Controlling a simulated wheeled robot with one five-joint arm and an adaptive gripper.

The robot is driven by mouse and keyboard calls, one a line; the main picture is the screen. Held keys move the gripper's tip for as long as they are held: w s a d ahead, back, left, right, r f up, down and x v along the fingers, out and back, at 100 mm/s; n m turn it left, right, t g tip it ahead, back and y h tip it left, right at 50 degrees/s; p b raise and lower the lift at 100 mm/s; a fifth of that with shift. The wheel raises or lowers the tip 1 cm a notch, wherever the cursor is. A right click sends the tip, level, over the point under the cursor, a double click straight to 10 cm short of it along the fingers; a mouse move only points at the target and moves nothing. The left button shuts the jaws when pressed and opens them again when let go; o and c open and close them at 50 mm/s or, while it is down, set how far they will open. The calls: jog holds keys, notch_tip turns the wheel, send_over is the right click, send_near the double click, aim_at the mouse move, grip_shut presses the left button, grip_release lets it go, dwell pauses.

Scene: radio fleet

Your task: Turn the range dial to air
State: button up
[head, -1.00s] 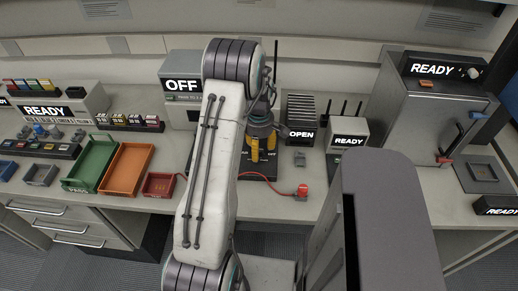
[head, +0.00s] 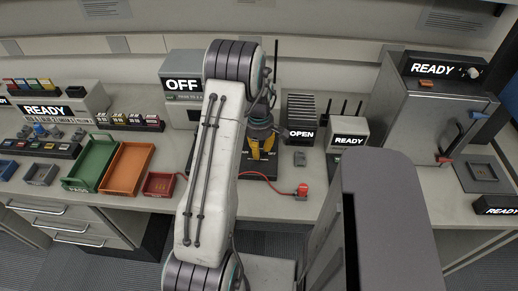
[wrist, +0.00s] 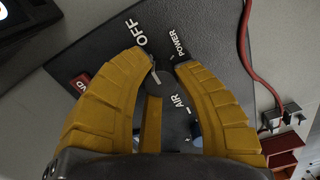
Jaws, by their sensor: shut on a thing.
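The range dial (wrist: 156,76) is a small knob with a pale pointer mark on a dark panel (wrist: 205,50). The pointer lies roughly toward the white OFF label (wrist: 136,33). The AIR label (wrist: 180,104) is below right of the dial, and a POWER label (wrist: 174,44) is above right. My gripper (wrist: 162,70) has yellow fingers shut around the dial, which hide part of it. In the head view my gripper (head: 262,150) reaches down onto the dark panel at the bench's middle, partly behind my arm.
A red cable (wrist: 247,60) runs along the panel's right side to a red plug (head: 302,191). Green (head: 72,184) and orange (head: 112,188) trays stand to the left. A box reading OFF (head: 183,88) is behind. Units reading OPEN and READY stand close on the right.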

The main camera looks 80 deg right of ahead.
grip_shut()
